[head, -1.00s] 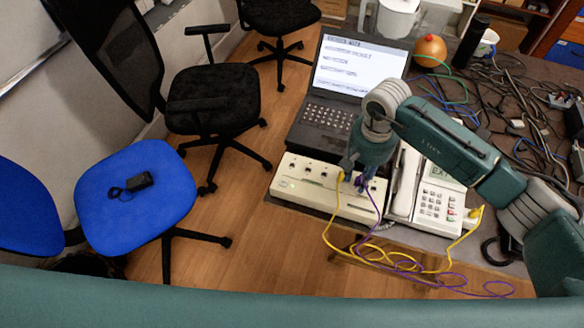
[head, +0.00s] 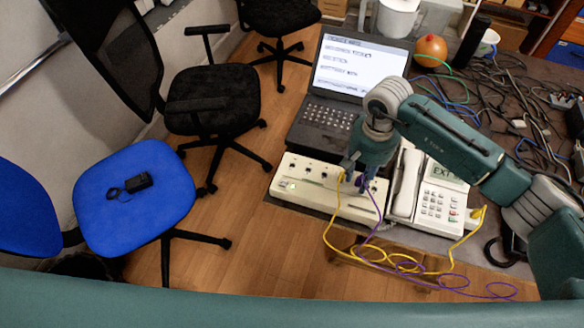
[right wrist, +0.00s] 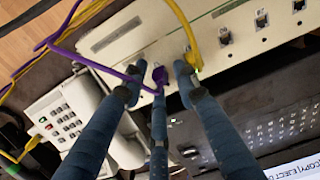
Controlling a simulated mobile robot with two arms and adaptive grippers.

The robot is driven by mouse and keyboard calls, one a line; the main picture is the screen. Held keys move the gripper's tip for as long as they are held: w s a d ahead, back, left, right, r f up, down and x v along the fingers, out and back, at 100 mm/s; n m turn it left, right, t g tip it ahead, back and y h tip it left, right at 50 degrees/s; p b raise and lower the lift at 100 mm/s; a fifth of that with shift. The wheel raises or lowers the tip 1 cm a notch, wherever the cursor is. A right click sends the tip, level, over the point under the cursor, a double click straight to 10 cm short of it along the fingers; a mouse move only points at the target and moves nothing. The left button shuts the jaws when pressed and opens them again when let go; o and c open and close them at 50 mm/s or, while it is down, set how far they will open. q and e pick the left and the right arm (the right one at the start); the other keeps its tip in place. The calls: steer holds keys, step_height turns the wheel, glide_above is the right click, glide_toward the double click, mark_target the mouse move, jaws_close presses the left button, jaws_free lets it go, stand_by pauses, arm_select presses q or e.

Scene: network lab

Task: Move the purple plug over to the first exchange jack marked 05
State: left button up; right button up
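The cream exchange box (head: 318,186) stands at the table's front edge, with a row of jacks along its top. The purple plug (right wrist: 160,75) is at the box, with its purple cable (right wrist: 100,66) running off left in the right wrist view. My right gripper (head: 364,176) is over the right part of the box. In the right wrist view its fingers (right wrist: 159,84) are spread around the purple plug, with gaps visible. A yellow plug (right wrist: 194,60) sits beside the right finger. Free jacks (right wrist: 225,38) lie further right there. I cannot read the jack numbers. My left gripper is not in view.
A white telephone (head: 437,200) stands right of the box, a laptop (head: 345,85) behind it. Yellow and purple cables (head: 405,265) loop over the front edge. Tangled cables (head: 520,95) cover the back right. Chairs (head: 135,195) stand left.

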jaws_close()
steer(key=shift+r, duration=0.15)
steer(key=shift+r+p, duration=0.8)
steer(key=shift+r, duration=1.2)
steer(key=c, duration=0.6)
jaws_free()
jaws_close()
